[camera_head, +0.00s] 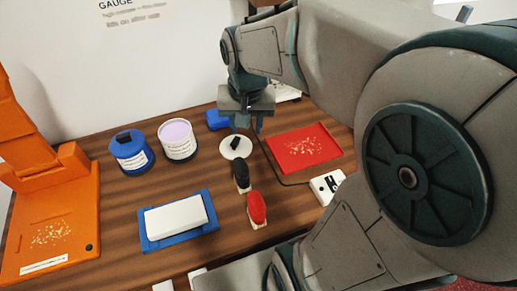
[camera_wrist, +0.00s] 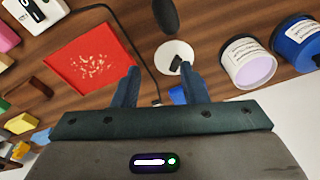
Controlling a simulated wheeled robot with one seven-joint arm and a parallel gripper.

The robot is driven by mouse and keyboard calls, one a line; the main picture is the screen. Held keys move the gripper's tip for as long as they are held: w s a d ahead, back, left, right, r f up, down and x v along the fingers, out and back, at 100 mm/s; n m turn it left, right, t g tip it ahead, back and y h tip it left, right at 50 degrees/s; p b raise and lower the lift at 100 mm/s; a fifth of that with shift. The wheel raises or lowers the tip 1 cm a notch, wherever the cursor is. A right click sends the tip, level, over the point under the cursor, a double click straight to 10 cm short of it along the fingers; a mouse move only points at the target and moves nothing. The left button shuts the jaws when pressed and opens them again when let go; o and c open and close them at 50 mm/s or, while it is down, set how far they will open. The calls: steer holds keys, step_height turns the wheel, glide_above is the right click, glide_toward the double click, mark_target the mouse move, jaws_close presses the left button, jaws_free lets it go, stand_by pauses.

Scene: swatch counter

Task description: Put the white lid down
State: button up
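The white lid (camera_head: 228,151) is a round disc with a black handle. It appears to lie flat on the wooden counter, and it also shows in the wrist view (camera_wrist: 166,52). My gripper (camera_head: 246,127) is open and empty, its fingers spread and pointing down just behind the lid. In the wrist view my gripper (camera_wrist: 160,70) has one fingertip overlapping the lid's handle; I cannot tell whether they touch. A white jar (camera_head: 178,145) with pale lilac contents stands uncovered at the back, left of the lid; it also shows in the wrist view (camera_wrist: 246,66).
A blue jar (camera_head: 131,157) with a black-handled lid stands left of the white jar. A red tray (camera_head: 318,137) lies right. A blue tray (camera_head: 152,240) bears a white block.

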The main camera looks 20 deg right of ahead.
steer(key=s+n+t, duration=0.1)
steer(key=s+n, duration=0.2)
steer(key=s, duration=0.5)
steer(key=shift+s+f+n, duration=0.3)
steer(key=shift+s+n, duration=0.1)
